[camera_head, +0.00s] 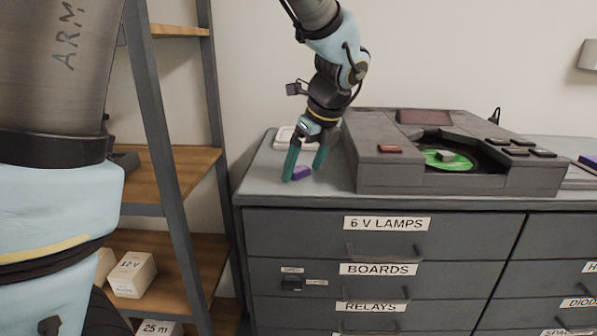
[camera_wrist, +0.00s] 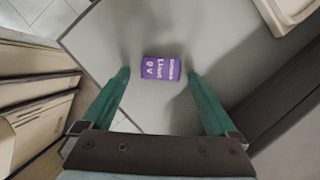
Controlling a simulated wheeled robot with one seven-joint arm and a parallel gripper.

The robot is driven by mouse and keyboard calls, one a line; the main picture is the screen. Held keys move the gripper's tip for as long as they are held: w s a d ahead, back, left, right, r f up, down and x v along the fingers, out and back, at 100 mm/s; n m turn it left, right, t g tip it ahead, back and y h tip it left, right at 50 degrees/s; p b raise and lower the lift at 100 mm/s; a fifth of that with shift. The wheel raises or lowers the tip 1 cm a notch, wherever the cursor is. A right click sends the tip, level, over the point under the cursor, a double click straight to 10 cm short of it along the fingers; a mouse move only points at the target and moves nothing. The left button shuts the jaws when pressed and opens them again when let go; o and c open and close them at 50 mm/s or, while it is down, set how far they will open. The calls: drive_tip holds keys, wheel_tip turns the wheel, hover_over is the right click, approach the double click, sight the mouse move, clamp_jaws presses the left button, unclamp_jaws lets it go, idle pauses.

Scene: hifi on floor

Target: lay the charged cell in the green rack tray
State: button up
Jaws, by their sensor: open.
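A purple cell with white lettering (camera_wrist: 162,69) lies on the grey cabinet top, near its left edge. It also shows in the head view (camera_head: 301,173), partly hidden by a finger. My gripper (camera_head: 303,170) points down over it with its green fingers apart, one on each side of the cell in the wrist view. The fingers do not appear to touch it, and their exact height is unclear. I cannot make out a green rack tray in either view.
A grey device (camera_head: 459,178) with a green disc in a round recess stands right of my gripper. A pale tray (camera_head: 284,134) lies behind the gripper. Wooden shelves (camera_head: 180,172) with boxes stand left. Another purple item (camera_head: 589,161) shows at the far right.

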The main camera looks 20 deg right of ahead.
clamp_jaws()
idle(0.8)
